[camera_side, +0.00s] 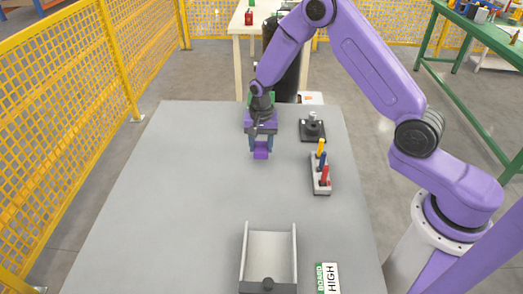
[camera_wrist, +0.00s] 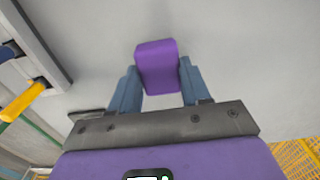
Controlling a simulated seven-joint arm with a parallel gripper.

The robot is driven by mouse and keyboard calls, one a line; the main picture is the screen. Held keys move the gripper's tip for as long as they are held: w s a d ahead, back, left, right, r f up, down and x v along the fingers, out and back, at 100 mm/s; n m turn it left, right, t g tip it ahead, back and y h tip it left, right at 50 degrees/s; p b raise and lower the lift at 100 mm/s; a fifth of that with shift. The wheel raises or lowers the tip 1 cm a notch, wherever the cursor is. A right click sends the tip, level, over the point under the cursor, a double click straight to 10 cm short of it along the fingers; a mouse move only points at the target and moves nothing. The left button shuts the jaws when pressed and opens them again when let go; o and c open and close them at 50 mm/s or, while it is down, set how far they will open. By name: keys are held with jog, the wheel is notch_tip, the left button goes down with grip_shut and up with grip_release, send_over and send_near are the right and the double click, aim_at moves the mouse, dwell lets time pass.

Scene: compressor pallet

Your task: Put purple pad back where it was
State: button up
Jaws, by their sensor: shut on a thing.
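The purple pad (camera_side: 260,154) is a small block held between the fingers of my gripper (camera_side: 261,143), over the far middle part of the grey table. The pad (camera_wrist: 157,62) fills the space between the two blue-grey fingers of my gripper (camera_wrist: 157,80) in the wrist view and sticks out past their tips. I cannot tell whether the pad touches the table or hangs a little above it.
A rack (camera_side: 320,187) with yellow, blue and red handles stands right of my gripper. A black-based fixture (camera_side: 312,128) is behind it. A grey open channel (camera_side: 268,247) and a BOARD HIGH card (camera_side: 329,278) lie near the front. The table's left half (camera_side: 170,200) is clear.

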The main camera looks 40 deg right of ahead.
aim_at(261, 147)
jog(key=shift+f, duration=1.4)
jog(key=shift+s+f, duration=0.1)
jog(key=o, duration=0.9)
jog(key=shift+f, duration=0.1)
jog(key=shift+o, duration=0.2)
